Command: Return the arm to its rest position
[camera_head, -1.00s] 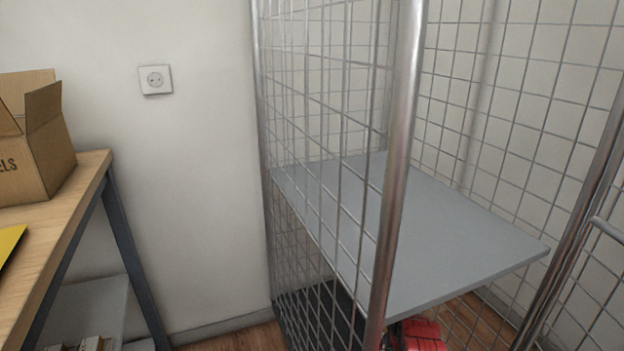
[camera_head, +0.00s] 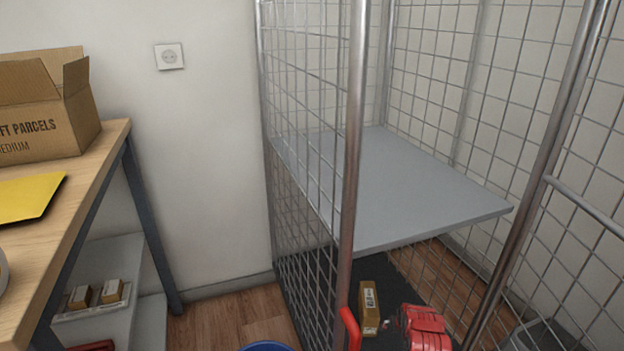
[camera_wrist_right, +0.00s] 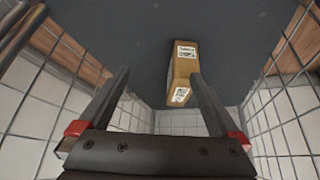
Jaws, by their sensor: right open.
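My right gripper (camera_wrist_right: 160,78) is open, with its two dark fingers apart and nothing between them that I can see held. In the head view, the red part of my right arm (camera_head: 425,328) shows low inside the cage trolley, below the grey shelf (camera_head: 420,185). A small brown parcel (camera_head: 369,305) with a white label lies on the dark base of the cage, left of the arm. It also shows in the right wrist view (camera_wrist_right: 183,72), beyond the fingers and apart from them as far as I can tell. My left gripper is not in view.
The cage trolley's post (camera_head: 353,150) and mesh sides surround my right arm. The grey shelf is empty. At left, a wooden table (camera_head: 60,235) holds an open cardboard box (camera_head: 45,125) and a yellow envelope (camera_head: 28,196). Small boxes (camera_head: 112,291) lie on its lower shelf.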

